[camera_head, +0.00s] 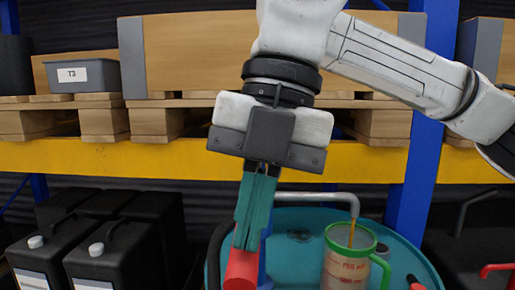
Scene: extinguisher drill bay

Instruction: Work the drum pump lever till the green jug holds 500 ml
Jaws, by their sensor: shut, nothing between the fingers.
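The green jug (384,268), clear-walled with a green rim, handle and red scale marks, stands upright on the teal drum (415,262). A grey spout pipe (318,197) arches over it, and an amber stream (352,230) falls from its end into the jug. The level inside is hard to read. My gripper (246,246) points down left of the jug, its teal fingers shut with nothing between them. The tips are at a red grip (240,270), which looks like the pump lever's end; I cannot tell if they touch. The rest of the lever is hidden.
Black jerrycans (112,250) with white caps stand at lower left. A yellow shelf beam (110,157) crosses behind my gripper, with pallets, boxes and a grey T3 bin (84,78) above. A blue upright (413,180) stands behind the drum. Red and dark parts show at lower right.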

